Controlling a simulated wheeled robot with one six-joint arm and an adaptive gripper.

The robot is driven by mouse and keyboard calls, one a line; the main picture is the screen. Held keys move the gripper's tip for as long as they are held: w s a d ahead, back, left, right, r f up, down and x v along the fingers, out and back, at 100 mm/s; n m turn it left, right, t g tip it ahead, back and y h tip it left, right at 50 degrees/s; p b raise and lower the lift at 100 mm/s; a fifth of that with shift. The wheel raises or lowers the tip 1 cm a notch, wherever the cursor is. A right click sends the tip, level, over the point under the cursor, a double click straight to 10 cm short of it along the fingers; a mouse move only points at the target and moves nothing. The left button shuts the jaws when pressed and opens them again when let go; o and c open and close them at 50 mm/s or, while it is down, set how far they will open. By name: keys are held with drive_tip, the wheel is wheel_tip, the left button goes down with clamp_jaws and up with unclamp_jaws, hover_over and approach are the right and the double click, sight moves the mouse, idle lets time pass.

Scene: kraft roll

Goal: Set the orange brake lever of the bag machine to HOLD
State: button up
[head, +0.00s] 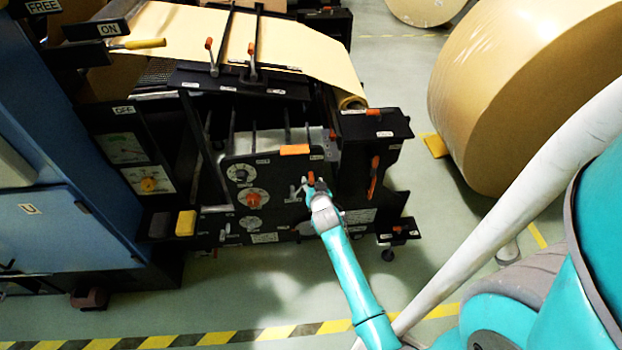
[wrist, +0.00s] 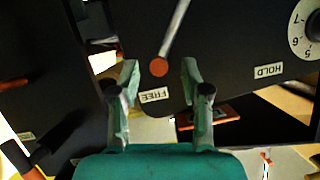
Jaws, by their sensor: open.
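The brake lever shows in the wrist view as a grey rod with a round orange knob (wrist: 159,67). Its knob end is near the FREE label (wrist: 155,96), and the HOLD label (wrist: 268,69) is farther right on the same black panel. My gripper (wrist: 160,74) is open, with one finger on each side of the knob; I cannot tell whether either finger touches it. In the head view my gripper (head: 309,187) is at the front panel of the black bag machine (head: 283,170), by a small orange knob (head: 311,177). The fingers partly hide the panel there.
A numbered dial (wrist: 306,25) is at the wrist view's upper right. In the head view, another orange handle (head: 375,172) is right of my gripper, and an orange dial knob (head: 253,200) is left. A large kraft roll (head: 520,90) stands at the right. Floor in front is clear.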

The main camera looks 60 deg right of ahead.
drive_tip(key=shift+x, duration=1.8)
drive_tip(key=shift+c, duration=0.3)
clamp_jaws()
